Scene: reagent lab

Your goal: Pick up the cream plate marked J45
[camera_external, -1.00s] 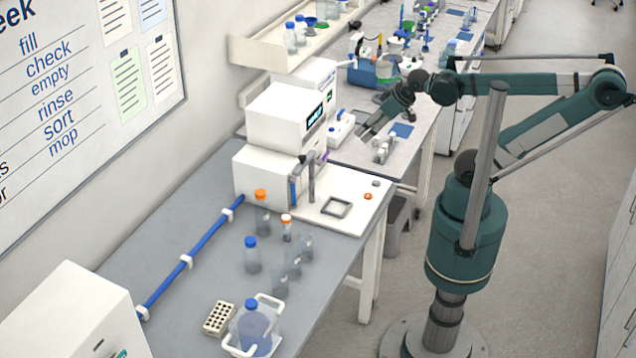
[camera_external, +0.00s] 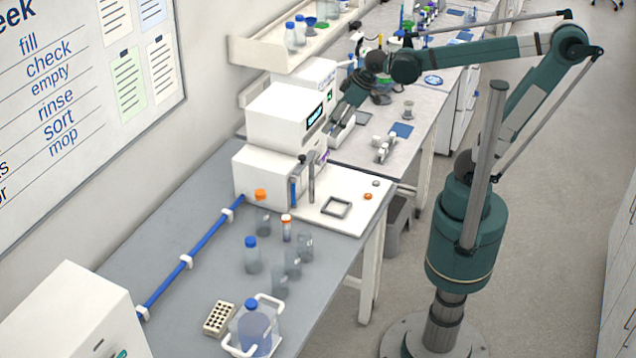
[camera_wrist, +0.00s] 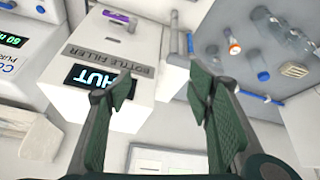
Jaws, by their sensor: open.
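I can read no J45 mark in either view, and I cannot pick out the cream plate with certainty. My gripper (camera_wrist: 160,88) is open and empty in the wrist view, its two dark green fingers spread apart. Between and behind them is the white bottle filler (camera_wrist: 150,75) with a lit display. In the external view my gripper (camera_external: 338,118) points down beside the white machines and partly hides the bench there.
The bottle filler (camera_external: 262,172) stands on the near bench, with a black square frame (camera_external: 336,207) on its white base. Several bottles, including a blue-capped one (camera_external: 252,255), and a tube rack (camera_external: 219,318) stand nearer. A blue rail (camera_external: 190,258) runs along the bench.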

